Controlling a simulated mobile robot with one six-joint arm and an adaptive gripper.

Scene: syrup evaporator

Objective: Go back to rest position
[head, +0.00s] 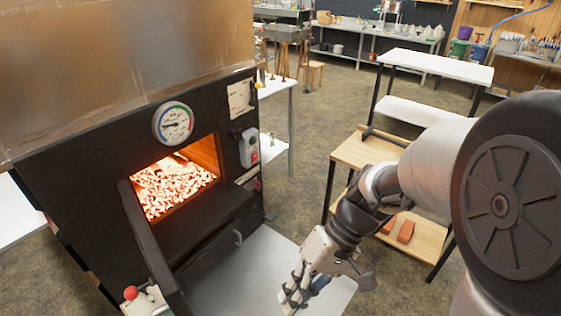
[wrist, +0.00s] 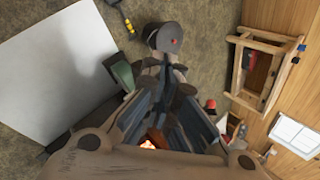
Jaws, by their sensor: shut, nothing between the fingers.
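My gripper (head: 293,296) is at the bottom centre of the head view, shut and empty. It points down and to the left, above or close to the pale metal sheet (head: 235,268) in front of the evaporator; I cannot tell the exact height. In the wrist view my gripper's dark fingers (wrist: 166,75) run up the middle. The evaporator's black firebox front (head: 100,150) stands at the left, its door (head: 150,240) swung open. Glowing embers (head: 175,185) fill the opening.
A wooden shelf unit (head: 370,150) with reddish bricks (head: 405,231) on its lower board stands beside my arm. A white table (head: 437,66) is behind it. A round gauge (head: 173,123) sits above the firebox opening. Open floor (head: 300,200) lies between evaporator and shelf.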

